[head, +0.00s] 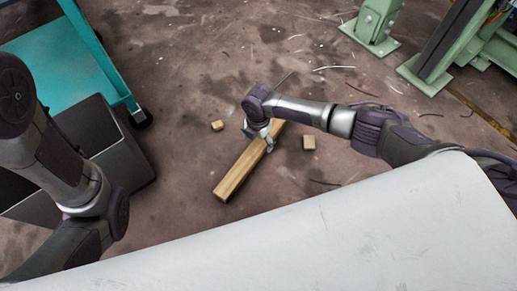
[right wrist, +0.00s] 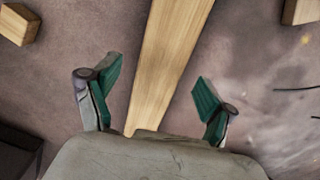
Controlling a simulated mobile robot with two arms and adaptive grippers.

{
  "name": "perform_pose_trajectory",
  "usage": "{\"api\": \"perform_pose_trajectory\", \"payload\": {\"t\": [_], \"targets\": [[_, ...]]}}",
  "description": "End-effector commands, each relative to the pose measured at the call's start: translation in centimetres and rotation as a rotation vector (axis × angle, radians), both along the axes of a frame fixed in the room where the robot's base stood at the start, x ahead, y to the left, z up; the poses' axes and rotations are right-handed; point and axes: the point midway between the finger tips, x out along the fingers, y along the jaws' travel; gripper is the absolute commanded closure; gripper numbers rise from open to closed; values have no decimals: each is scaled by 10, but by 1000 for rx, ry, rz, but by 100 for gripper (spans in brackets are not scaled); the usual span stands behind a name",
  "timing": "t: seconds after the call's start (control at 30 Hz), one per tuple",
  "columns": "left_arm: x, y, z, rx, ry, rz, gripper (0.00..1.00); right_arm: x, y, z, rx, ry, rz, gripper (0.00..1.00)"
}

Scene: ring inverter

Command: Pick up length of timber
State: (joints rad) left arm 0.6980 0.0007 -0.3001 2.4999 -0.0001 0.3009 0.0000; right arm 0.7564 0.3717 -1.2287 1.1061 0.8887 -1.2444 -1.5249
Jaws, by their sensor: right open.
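The length of timber (head: 236,172) lies on the floor in the middle of the head view, running slantwise. My right gripper (head: 262,136) is over its upper part and hides some of it. In the right wrist view the timber (right wrist: 167,60) runs between the two open fingers of the right gripper (right wrist: 155,85), with a gap on each side. Whether the fingers reach down to the timber's height is unclear. My left arm shows at the left of the head view, but its gripper is out of view.
Small wood blocks lie on either side of the timber, one left (head: 217,125) and one right (head: 308,142). A dark grey bin (head: 118,150) and a teal cart (head: 60,62) stand at left. Green metal legs (head: 375,25) stand at upper right. Thin scraps litter the floor.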

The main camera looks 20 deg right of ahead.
Motion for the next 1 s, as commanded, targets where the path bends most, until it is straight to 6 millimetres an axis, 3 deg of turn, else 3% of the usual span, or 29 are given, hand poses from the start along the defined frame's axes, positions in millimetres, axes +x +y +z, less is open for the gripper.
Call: {"api": "perform_pose_trajectory", "payload": {"t": [0.03, 0.2, 0.53, 1.0], "targets": [[-3, 0, -13, -1, -9, 0, 60, 0, -1, -14, -1, -1, 0, 17], [-1, 0, -35, -1, -4, -1, 60, 0, -1, -36, -2, 1, 0, 17], [-1, 0, -36, 0, -4, -1, 60, 0, -1, -38, -1, 1, -1, 18], [-1, 0, -36, 0, -3, 0, 60, 0, -1, -38, -1, 2, -1, 97]]}}
